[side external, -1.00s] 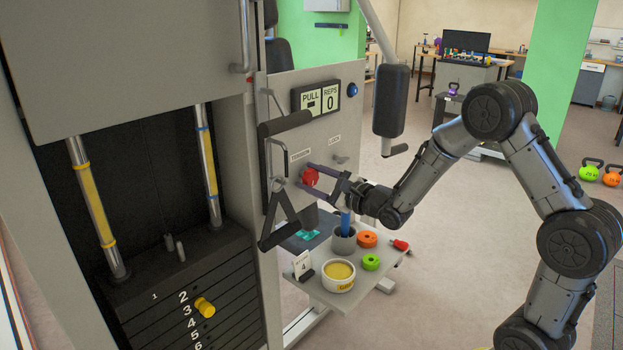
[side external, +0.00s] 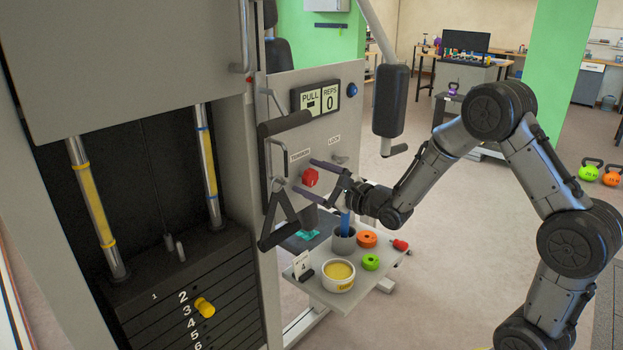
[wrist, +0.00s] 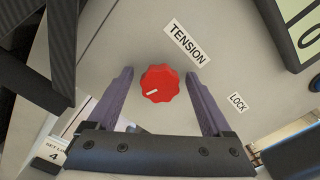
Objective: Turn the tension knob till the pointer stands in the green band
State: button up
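The red tension knob (wrist: 160,84) has a scalloped rim and a white pointer mark toward the picture's lower left in the wrist view. In the side external view, the knob (side external: 310,177) sits on the grey machine panel under a TENSION label. My gripper (wrist: 160,75) is open, with one purple finger on each side of the knob and a gap at both sides. My gripper (side external: 305,175) also shows around the knob in the side external view. I cannot see a green band beside the knob in either view.
A LOCK label (wrist: 237,102) and a small lock peg (side external: 340,159) are right of the knob. A black strap handle (side external: 272,190) hangs close on the left. Below stands a shelf (side external: 330,297) with a bowl (side external: 339,274), a cup and rings.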

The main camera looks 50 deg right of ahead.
jog(key=s, duration=1.3)
jog(key=shift+s, duration=0.4)
jog(key=s+a+r+n, duration=0.2)
jog(key=a+r+n, duration=0.5)
jog(key=r+n, duration=0.45)
jog(key=s+a+f+n+g, duration=0.1)
jog(key=s+f+n+g, duration=0.4)
jog(key=s+n, duration=0.3)
jog(key=s+a+f+n+g, duration=0.1)
jog(key=s+f+n+g, duration=0.4)
jog(key=s+n+g, duration=0.2)
jog(key=s+n, duration=0.2)
jog(key=s, duration=0.2)
